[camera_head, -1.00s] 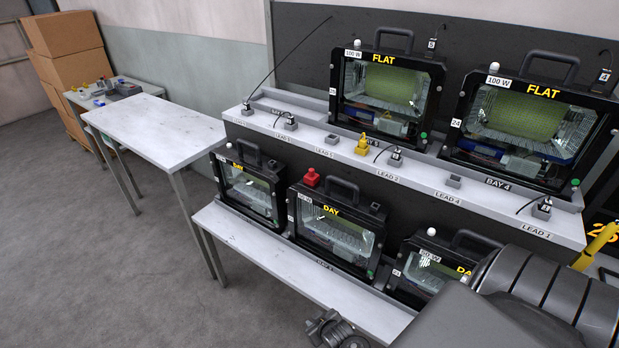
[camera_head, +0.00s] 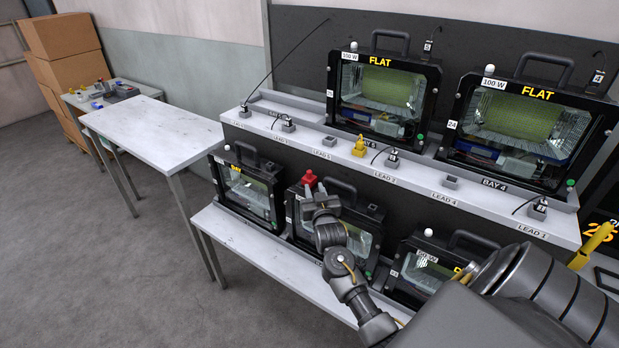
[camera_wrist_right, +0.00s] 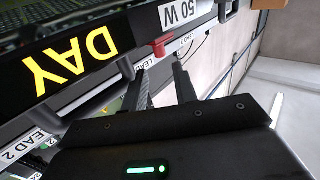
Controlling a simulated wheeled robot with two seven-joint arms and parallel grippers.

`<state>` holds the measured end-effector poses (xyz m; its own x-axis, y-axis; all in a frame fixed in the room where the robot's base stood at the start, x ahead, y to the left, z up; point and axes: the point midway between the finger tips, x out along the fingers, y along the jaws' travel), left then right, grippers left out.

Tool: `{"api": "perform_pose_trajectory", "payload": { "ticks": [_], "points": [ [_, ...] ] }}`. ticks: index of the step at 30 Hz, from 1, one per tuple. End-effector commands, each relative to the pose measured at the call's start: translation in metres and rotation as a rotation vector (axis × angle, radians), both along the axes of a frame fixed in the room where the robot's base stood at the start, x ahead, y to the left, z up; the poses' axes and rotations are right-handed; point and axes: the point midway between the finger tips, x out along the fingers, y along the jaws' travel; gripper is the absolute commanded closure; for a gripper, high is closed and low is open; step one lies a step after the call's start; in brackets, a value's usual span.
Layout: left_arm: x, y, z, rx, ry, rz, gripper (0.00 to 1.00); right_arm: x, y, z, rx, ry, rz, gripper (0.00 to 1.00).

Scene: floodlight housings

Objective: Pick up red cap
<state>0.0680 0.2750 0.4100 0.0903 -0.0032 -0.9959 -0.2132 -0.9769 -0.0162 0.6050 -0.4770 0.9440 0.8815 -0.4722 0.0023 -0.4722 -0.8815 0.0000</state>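The red cap (camera_head: 309,178) sits on the top left corner of the middle lower floodlight housing (camera_head: 362,215), which is marked DAY. My right gripper (camera_head: 317,194) is just in front of and below the cap, covering part of the housing's front. In the right wrist view the cap (camera_wrist_right: 161,47) shows just beyond the fingertips. The fingers of the gripper (camera_wrist_right: 159,70) are apart with nothing visible between them, and contact with the cap cannot be made out. My left gripper is not in view.
The housing's dark carry handle (camera_head: 341,188) stands close right of the cap. The upper shelf (camera_head: 420,182), with a yellow cap (camera_head: 359,146) and several leads, overhangs behind. A white side table (camera_head: 150,128) at left is bare.

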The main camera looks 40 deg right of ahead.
Motion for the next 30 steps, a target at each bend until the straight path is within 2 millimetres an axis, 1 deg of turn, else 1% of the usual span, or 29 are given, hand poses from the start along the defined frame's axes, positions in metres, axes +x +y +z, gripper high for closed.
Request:
{"api": "perform_pose_trajectory", "payload": {
  "ticks": [1, 3, 8, 11, 17, 21, 24, 30],
  "points": [
    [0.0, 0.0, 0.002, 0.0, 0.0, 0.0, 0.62, 0.006, -0.004, 0.001, 0.0, 0.0, -0.001, 0.71],
    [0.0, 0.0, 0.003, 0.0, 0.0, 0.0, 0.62, 0.011, -0.006, 0.001, 0.001, 0.002, -0.001, 0.71],
    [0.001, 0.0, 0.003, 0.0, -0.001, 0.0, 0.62, 0.015, -0.008, 0.0, 0.001, 0.002, 0.0, 0.71],
    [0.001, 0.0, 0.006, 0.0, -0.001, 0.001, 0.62, 0.019, -0.01, 0.002, 0.0, 0.0, 0.0, 0.71],
    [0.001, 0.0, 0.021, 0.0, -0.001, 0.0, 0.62, 0.043, -0.024, 0.008, 0.001, 0.002, 0.0, 0.71],
    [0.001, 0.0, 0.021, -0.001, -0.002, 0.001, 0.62, 0.056, -0.031, 0.004, 0.001, 0.003, 0.0, 0.71],
    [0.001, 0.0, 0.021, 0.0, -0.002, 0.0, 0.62, 0.06, -0.033, 0.004, 0.001, 0.002, 0.0, 0.71],
    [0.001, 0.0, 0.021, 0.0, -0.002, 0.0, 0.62, 0.06, -0.032, 0.003, 0.0, 0.001, 0.001, 0.71]
  ]
}}
